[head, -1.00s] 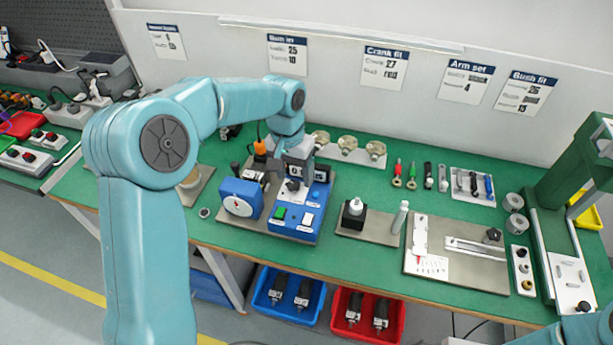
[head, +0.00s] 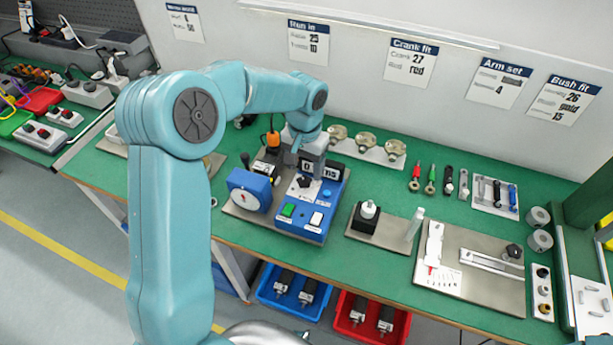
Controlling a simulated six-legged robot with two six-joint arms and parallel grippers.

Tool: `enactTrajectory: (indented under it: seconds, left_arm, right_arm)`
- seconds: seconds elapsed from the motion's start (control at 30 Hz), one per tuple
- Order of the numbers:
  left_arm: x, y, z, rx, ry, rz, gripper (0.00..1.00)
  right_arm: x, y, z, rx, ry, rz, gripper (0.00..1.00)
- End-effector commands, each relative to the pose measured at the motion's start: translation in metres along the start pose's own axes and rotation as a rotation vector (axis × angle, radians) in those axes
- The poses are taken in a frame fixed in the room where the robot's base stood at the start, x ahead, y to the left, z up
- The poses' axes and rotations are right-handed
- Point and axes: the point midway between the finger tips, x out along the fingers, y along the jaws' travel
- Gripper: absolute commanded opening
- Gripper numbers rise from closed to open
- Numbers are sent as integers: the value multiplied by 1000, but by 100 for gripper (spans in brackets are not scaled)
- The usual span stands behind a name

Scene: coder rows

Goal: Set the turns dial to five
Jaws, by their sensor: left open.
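The blue control box (head: 301,233) stands on a grey plate on the green bench. Its top has a white panel with a black knob (head: 305,181), probably the turns dial; its setting is too small to read. Two small displays sit behind the knob, one showing 0 and the right one (head: 333,173) seeming to show 15. My left gripper (head: 304,168) is open, pointing down just above and behind the knob. Its fingertips are small and partly hidden, so I cannot tell whether they touch anything. My right gripper is out of view.
A blue box with a white round face (head: 246,202) stands left of the control box. Green (head: 288,210) and white (head: 316,218) buttons are at its front. A black block with a white knob (head: 366,212) stands to the right. Blue (head: 268,292) and red (head: 345,312) bins sit below.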

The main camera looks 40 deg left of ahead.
Motion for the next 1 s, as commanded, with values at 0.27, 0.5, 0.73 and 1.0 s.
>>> enactTrajectory:
  seconds: [0.27,0.5,0.73,1.0]
  left_arm:
    - [46,1,-2,1,-2,0,64]
    - [55,1,-4,1,0,0,64]
    - [55,1,-4,1,1,0,41]
    - [54,1,-5,1,2,0,9]
  right_arm:
    - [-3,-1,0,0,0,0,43]
    - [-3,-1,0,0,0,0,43]
    - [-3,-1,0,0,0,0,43]
    - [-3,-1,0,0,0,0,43]
